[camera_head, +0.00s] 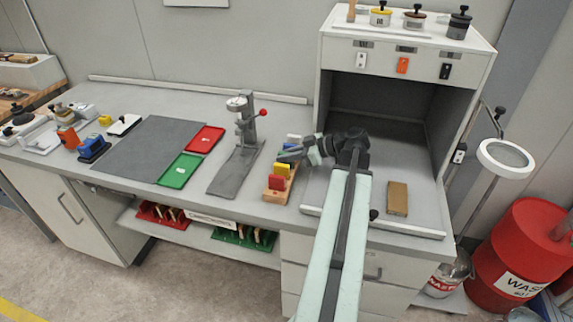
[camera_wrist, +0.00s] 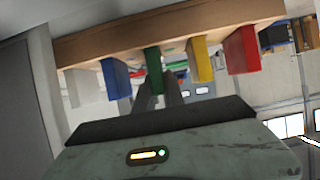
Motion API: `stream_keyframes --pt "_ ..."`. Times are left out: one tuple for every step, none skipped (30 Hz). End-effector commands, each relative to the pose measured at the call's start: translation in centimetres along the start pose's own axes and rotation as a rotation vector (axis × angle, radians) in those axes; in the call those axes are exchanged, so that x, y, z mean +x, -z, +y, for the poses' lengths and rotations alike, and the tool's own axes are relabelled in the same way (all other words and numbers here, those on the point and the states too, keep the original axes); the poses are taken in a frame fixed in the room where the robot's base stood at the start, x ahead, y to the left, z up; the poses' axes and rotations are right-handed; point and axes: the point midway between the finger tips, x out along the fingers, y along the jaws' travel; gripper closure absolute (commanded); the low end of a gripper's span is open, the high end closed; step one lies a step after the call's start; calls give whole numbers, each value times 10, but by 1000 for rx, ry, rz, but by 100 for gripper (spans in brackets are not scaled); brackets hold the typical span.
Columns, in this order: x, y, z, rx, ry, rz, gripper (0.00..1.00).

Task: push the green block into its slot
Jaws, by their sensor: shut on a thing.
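The green block (camera_wrist: 153,62) shows in the wrist view, in the row between the blue block (camera_wrist: 116,78) and the yellow block (camera_wrist: 199,60). Its far end meets the wooden rack (camera_wrist: 170,26); how deep it sits in its slot I cannot tell. My gripper (camera_wrist: 158,92) is shut on its near end, with the dark fingers running up to it. In the head view my gripper (camera_head: 283,155) reaches from the right over the rack (camera_head: 280,192), just behind the yellow block (camera_head: 283,169), and hides the green block.
The red block (camera_head: 276,182) stands at the rack's front end, with a white block (camera_head: 293,138) at the back. A press (camera_head: 246,125) on a grey plate stands left of the rack. A brown block (camera_head: 398,198) lies on the right in the open cabinet (camera_head: 385,105).

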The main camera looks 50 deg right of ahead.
Motion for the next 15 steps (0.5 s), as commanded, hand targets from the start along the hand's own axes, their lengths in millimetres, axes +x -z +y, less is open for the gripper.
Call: stream_keyframes --pt "2 -5 0 0 0 0 100" --pt "1 -3 0 0 0 0 100" --pt "1 -2 0 0 0 0 100" --pt "0 -1 0 0 0 0 100" --pt "0 -1 0 0 0 0 100" --pt "0 -1 0 0 -1 0 100" --pt "0 -2 0 0 -1 0 100" --pt "1 -3 0 0 -1 0 100" --pt "2 -4 0 0 -1 0 100" --pt "2 -5 0 0 -1 0 100" --pt "2 -6 0 0 -1 0 100" --pt "2 -5 0 0 -1 0 75" --pt "1 -4 0 0 -1 0 67" --pt "1 -4 0 0 -1 0 64" --pt "1 -4 0 1 -1 0 64"
